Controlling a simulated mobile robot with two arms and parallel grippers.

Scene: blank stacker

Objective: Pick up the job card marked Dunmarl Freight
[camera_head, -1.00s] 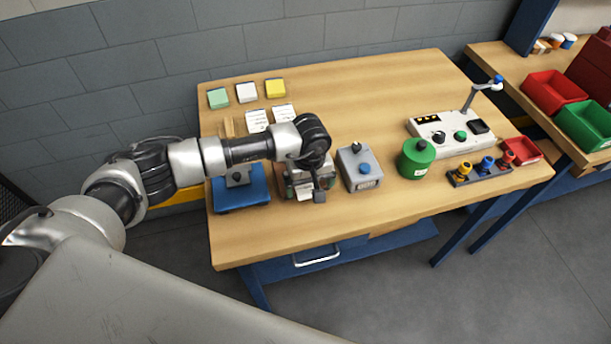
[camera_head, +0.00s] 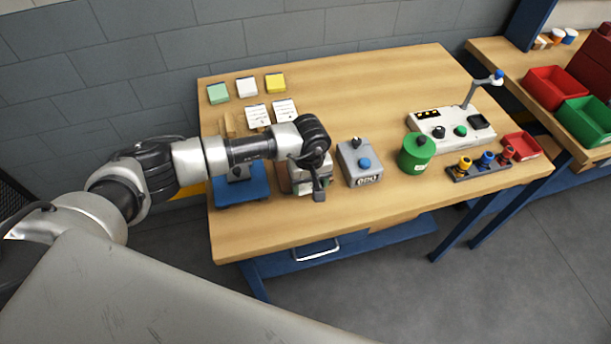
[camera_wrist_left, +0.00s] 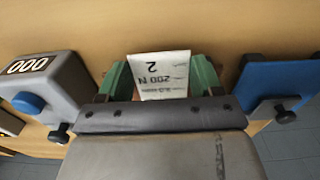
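Two white cards with small print, the left card (camera_head: 257,116) and the right card (camera_head: 285,110), lie side by side at the back left of the bench. Their print is too small to read in the head view. My left gripper (camera_head: 319,190) hangs over a device (camera_head: 296,185) between the blue scale and the grey box, well in front of the cards. In the left wrist view a white slip (camera_wrist_left: 162,76) printed "2" and "200 N" lies between two green side pieces. My right gripper is out of view.
A blue scale (camera_head: 242,190) stands left of the device and a grey box (camera_head: 360,163) with a blue button right of it. Green, white and yellow pads (camera_head: 246,87) lie behind the cards. A green canister (camera_head: 416,154) stands farther right. The bench's back middle is clear.

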